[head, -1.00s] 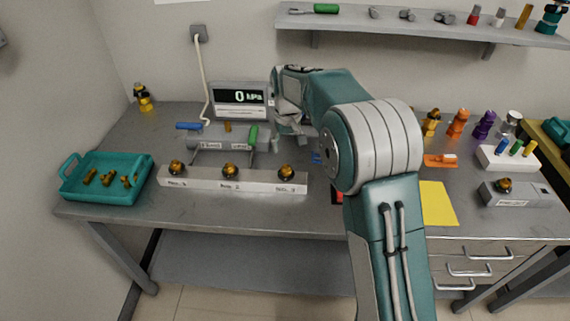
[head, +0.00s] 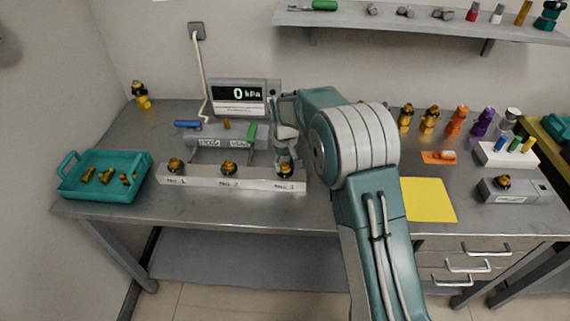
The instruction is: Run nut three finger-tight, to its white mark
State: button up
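A pale bar (head: 204,178) on the bench carries three brass-and-black fittings in a row, with small labels that look numbered below them. The right-hand fitting (head: 285,171), above the label that seems to end in 3, is the one at my gripper. My gripper (head: 286,158) points down right over this fitting, its fingers at or just above the top. The fingers are small and partly merge with the fitting, so I cannot tell whether they touch or grip it. The white mark cannot be made out. The left fitting (head: 176,164) and middle fitting (head: 228,168) stand clear.
Behind the bar are a grey device with a blue handle (head: 187,124) and a green handle (head: 252,133), and a display (head: 239,95) reading 0 kPa. A teal tray (head: 72,186) with brass parts is at left. A yellow sheet (head: 428,200) lies right of my arm.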

jog(key=shift+f, duration=0.1)
grip_shut()
jog(key=shift+m, duration=0.4)
jog(key=m, duration=0.3)
jog(key=shift+m, duration=0.3)
jog(key=m, duration=0.3)
jog(key=shift+m, duration=0.3)
jog(key=m, duration=0.3)
jog(key=shift+m, duration=0.3)
jog(key=m, duration=0.6)
jog(key=shift+a, duration=0.1)
jog(key=shift+m, duration=2.7)
jog(key=shift+w+r, duration=0.1)
jog(key=shift+r, duration=0.1)
